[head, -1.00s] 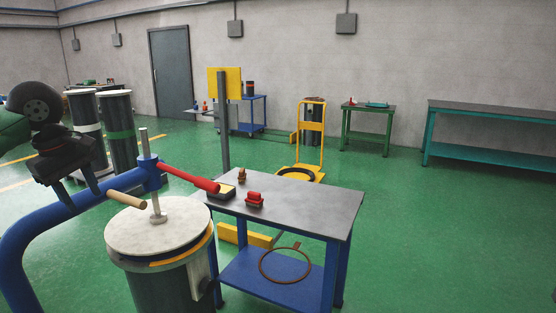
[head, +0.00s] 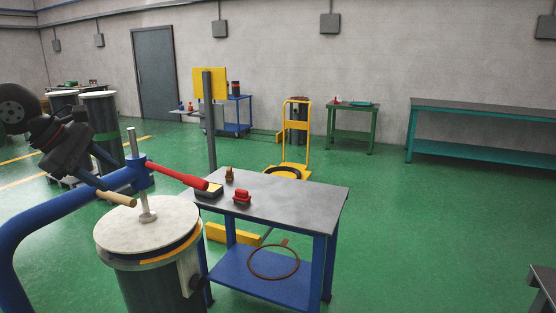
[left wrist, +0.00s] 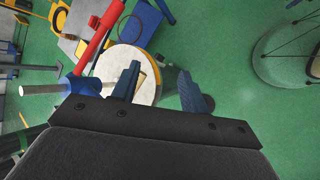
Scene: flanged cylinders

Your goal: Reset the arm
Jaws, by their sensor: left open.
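My left gripper (head: 112,181) is open and empty in the head view, close to the wooden handle (head: 117,199) of the blue curved arm (head: 60,207). It also shows in the left wrist view (left wrist: 160,87) with its fingers apart over the drum lid. The blue arm ends in a hub (head: 140,175) on a steel post (head: 131,145) above the white-lidded drum (head: 120,228). A red handle (head: 178,176) reaches right from the hub and shows in the left wrist view (left wrist: 98,38). My right gripper is not in view.
A blue-legged table (head: 290,200) stands right of the drum, with a red-topped item (head: 242,197) on top and a brown ring (head: 274,262) on its shelf. A yellow trolley (head: 296,140) stands behind. Green floor (head: 420,220) is clear to the right.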

